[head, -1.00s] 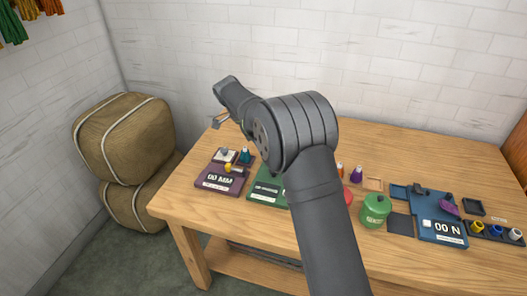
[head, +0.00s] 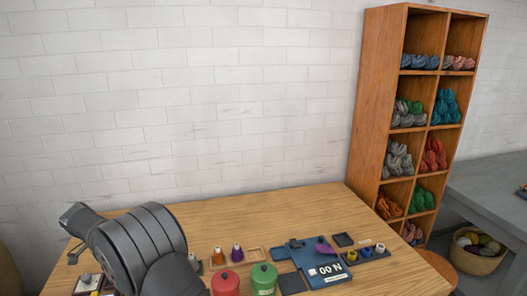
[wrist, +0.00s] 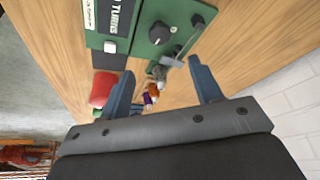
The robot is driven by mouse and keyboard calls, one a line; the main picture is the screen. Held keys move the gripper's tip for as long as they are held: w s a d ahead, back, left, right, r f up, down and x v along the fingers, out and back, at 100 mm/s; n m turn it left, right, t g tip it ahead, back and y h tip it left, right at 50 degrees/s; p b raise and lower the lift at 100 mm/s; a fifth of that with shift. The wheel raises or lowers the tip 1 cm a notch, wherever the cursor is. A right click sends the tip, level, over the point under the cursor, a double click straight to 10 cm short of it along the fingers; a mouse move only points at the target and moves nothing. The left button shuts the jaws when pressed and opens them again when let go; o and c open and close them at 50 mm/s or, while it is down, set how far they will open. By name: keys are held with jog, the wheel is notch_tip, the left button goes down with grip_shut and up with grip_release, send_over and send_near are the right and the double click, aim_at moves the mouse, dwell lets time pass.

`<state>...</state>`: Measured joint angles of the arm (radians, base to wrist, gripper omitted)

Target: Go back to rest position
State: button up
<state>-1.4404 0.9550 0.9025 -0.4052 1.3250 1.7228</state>
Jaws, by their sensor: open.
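My gripper (wrist: 163,82) is open in the wrist view, with two blue-grey fingers apart and nothing held between them. Beyond the fingers is a green device (wrist: 150,22) with a black knob and a label reading "TURNS". In the head view my gripper (head: 74,256) is small at the lower left, above the table (head: 290,205). My dark arm hides the table's left part there.
A red canister (head: 226,284), a green canister (head: 262,280), small bottles and a blue "00 N" device (head: 330,275) with a purple piece stand on the table. A shelf (head: 372,110) of wool skeins is at right, and a basket (head: 478,262) below the grey bench (head: 500,185). The table's back is clear.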

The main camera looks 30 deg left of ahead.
jog(key=x, duration=1.2)
jog(key=shift+f, duration=0.15)
jog(key=v, duration=1.8)
jog(key=x, duration=1.8)
jog(key=n+y, duration=0.1)
jog(key=n, duration=0.3)
jog(key=shift+d+y, duration=0.15)
jog(key=shift+y, duration=0.25)
jog(key=n, duration=0.2)
jog(key=n+g+y, duration=0.1)
jog(key=n, duration=0.2)
jog(key=shift+d+y, duration=0.15)
jog(key=shift+y, duration=0.15)
jog(key=shift+w+n+g+y, duration=0.1)
jog(key=shift+n+g+y, duration=0.25)
jog(key=shift+n, duration=0.8)
jog(key=shift+w+n+g+y, duration=0.1)
jog(key=shift+n+g+y, duration=0.2)
jog(key=shift+n, duration=0.85)
jog(key=shift+n+g+y, duration=0.25)
jog(key=shift+n+g, duration=0.4)
jog(key=shift+n, duration=1.35)
